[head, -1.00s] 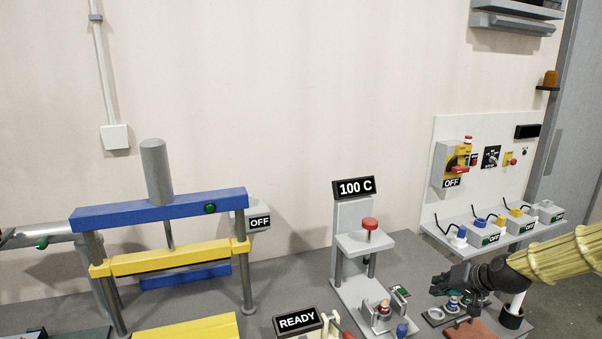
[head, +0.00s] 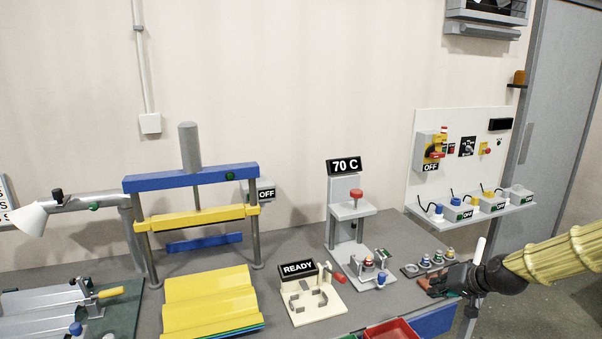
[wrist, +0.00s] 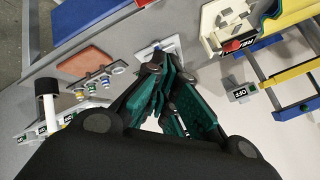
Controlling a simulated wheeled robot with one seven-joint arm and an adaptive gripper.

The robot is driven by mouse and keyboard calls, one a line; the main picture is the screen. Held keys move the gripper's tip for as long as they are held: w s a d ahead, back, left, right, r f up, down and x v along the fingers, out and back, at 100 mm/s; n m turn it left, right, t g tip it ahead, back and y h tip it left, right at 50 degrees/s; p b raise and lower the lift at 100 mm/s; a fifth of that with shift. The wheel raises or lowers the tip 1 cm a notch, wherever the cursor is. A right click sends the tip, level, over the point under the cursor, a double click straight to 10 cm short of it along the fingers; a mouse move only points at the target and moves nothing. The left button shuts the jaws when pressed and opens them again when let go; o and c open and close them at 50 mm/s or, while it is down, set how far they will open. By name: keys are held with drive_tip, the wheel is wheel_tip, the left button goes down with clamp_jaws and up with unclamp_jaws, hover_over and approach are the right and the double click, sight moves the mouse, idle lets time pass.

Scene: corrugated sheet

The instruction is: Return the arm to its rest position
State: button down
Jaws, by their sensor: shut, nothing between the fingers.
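My gripper (head: 440,283) is at the end of my yellow-sleeved arm, at the lower right of the head view. It is over or beside the right end of the grey bench, close to a reddish-brown pad; I cannot tell its height above the bench. In the wrist view my gripper (wrist: 172,92) shows dark green fingers, shut with nothing held. A row of small coloured-top parts (head: 437,259) sits just behind the gripper. The reddish-brown pad (wrist: 87,60) shows clearly in the wrist view.
The 100 C-type press now reads 70 C (head: 345,166). A fixture marked READY (head: 312,300), yellow corrugated sheets (head: 208,297) and a blue-and-yellow press (head: 190,178) stand left. A red tray (head: 393,331) is at the front. A white post (head: 479,250) stands beside my arm.

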drive_tip(key=s+a+f+g+b, duration=0.1)
drive_tip(key=s+a+f+b, duration=0.15)
drive_tip(key=s+f, duration=0.45)
drive_tip(key=s+a+f+n+g+h+b, duration=0.15)
drive_tip(key=s+a+f, duration=0.25)
drive_tip(key=f, duration=0.7)
drive_tip(key=s+a+f+g+b, duration=0.1)
drive_tip(key=s+a+f+g, duration=0.15)
drive_tip(key=s+f, duration=0.45)
drive_tip(key=s+a+f+n+g+h+b, duration=0.1)
drive_tip(key=s+a+f+b, duration=0.1)
drive_tip(key=s+f, duration=0.7)
drive_tip(key=s+a+f+n+g+h+b, duration=0.1)
drive_tip(key=s+a+f+g+b, duration=0.1)
drive_tip(key=s+f, duration=0.7)
drive_tip(key=s+a, duration=0.1)
drive_tip(key=s, duration=0.7)
drive_tip(key=shift+s+a+f+b, duration=0.2)
drive_tip(key=shift+s+a+b, duration=0.05)
drive_tip(key=shift+s+b, duration=0.15)
